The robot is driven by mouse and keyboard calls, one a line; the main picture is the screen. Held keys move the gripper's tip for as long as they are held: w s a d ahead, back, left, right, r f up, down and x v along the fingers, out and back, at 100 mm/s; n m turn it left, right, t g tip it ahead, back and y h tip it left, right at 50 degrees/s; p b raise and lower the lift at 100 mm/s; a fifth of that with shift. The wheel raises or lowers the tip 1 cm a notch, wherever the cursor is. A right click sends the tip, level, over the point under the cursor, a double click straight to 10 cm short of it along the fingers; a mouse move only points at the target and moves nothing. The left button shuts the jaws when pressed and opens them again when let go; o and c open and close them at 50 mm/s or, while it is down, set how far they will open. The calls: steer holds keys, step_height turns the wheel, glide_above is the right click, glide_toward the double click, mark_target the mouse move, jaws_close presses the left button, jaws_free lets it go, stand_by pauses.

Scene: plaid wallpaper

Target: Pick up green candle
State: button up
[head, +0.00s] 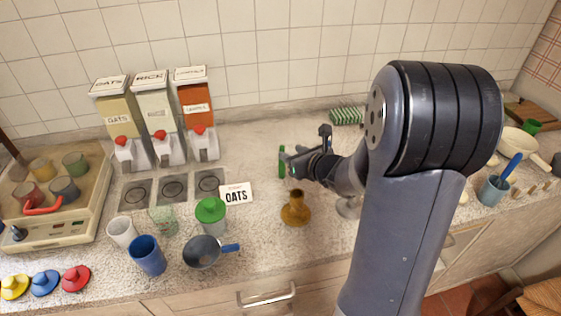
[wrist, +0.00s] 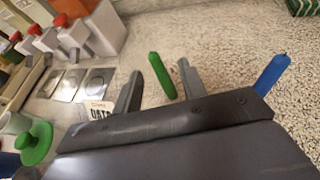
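The green candle (head: 281,162) is a slim green stick at the tip of my gripper (head: 296,163) in the head view, over the counter's middle. In the wrist view the green candle (wrist: 161,76) shows between the two spread fingers of my gripper (wrist: 160,85), closer to the right finger. The fingers are apart, with visible gaps to the candle. The candle's lower end is near the gripper's edge, and I cannot tell whether it stands or lies.
A blue stick (wrist: 271,74) is right of the gripper. A brass holder (head: 296,210) stands in front of it. An OATS card (head: 236,194), green-lidded jar (head: 211,211) and dispensers (head: 158,120) are to the left. A green striped box (head: 346,116) is behind.

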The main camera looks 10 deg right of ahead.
mark_target(283, 149)
steer(key=x, duration=0.2)
steer(key=p+x, duration=0.1)
steer(key=x, duration=0.1)
steer(key=shift+a+r, duration=0.2)
steer(key=shift+a, duration=0.1)
steer(key=shift+w+a+f, duration=0.15)
steer(key=shift+w+f, duration=0.15)
steer(key=shift+w, duration=0.25)
jaws_close()
